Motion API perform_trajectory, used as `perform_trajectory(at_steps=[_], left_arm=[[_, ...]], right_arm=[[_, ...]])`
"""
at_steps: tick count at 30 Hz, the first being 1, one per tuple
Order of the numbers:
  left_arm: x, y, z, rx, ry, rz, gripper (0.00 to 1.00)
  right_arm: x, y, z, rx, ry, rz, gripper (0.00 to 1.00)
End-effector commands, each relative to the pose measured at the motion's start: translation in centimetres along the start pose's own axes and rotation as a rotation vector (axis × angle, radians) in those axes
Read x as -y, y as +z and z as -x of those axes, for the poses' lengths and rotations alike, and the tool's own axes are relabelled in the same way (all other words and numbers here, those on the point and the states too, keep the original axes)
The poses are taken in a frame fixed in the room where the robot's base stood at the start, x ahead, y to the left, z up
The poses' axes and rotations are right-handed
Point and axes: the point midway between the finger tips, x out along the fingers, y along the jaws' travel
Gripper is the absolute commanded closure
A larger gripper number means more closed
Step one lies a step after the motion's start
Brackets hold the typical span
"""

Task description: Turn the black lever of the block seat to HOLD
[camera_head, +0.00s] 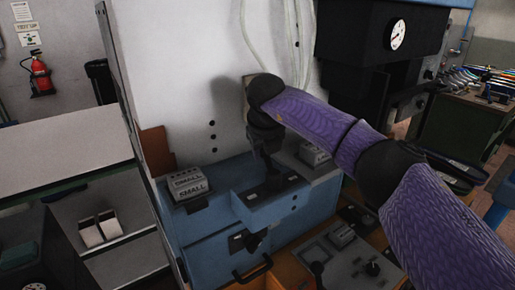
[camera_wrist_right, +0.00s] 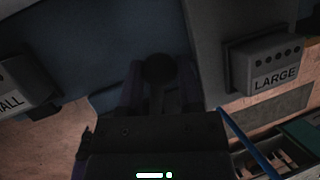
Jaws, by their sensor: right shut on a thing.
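My right gripper (camera_head: 268,172) reaches down from the purple arm onto the blue ledge of the press. In the right wrist view my right gripper (camera_wrist_right: 160,90) has a dark round knob between its fingers, which I take to be the end of the black lever (camera_wrist_right: 158,68). The block seat (camera_head: 272,190) is the dark plate on the blue ledge under the gripper. The gripper hides most of the lever in the head view. The HOLD marking cannot be read in either view. My left gripper is not in view.
A block marked LARGE (camera_wrist_right: 268,66) shows at right in the wrist view. A white panel (camera_head: 180,75) rises behind the ledge. A grey control panel (camera_head: 350,255) lies in front, below my right arm.

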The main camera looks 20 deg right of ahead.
Motion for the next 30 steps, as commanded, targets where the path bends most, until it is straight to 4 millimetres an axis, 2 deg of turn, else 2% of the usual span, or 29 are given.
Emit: perform_trajectory(at_steps=[12, 30], left_arm=[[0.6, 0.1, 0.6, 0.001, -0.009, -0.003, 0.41], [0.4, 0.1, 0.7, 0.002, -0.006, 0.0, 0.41]], right_arm=[[1.6, -0.6, 0.0, -0.047, -0.095, -0.225, 1.0], [2.1, -0.8, -0.1, -0.061, -0.123, -0.292, 1.0]])
